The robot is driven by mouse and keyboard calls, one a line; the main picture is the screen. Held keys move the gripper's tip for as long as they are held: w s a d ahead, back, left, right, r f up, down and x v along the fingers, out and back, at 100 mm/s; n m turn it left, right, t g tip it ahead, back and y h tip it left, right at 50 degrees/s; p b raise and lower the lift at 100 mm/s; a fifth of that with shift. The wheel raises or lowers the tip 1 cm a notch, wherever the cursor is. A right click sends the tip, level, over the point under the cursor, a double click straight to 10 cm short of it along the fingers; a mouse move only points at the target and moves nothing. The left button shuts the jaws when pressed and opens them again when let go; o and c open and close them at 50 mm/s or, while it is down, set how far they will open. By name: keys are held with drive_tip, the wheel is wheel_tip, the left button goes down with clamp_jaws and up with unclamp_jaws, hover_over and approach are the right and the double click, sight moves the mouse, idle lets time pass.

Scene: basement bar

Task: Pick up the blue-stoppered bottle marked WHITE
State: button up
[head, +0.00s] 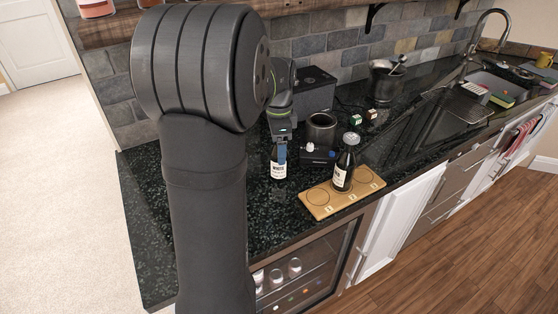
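A dark bottle (279,172) with a white label that seems to read WHITE stands upright on the black counter in the head view. Blue shows around its top, but I cannot tell the stopper from gripper parts there. My gripper (281,146) points down right over this bottle and overlaps its neck. Its fingers are too small to tell whether they are closed on the bottle or around it. Whether the bottle rests on the counter or hangs just above it is also unclear.
A second dark bottle (344,167) with a grey top stands on a wooden board (318,200) with marked circles. A dark canister (321,128) and a small dark box with knobs (318,156) stand close behind. The counter (265,220) is clear in front.

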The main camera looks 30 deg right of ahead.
drive_tip(key=shift+f, duration=0.2)
clamp_jaws()
drive_tip(key=shift+r, duration=0.1)
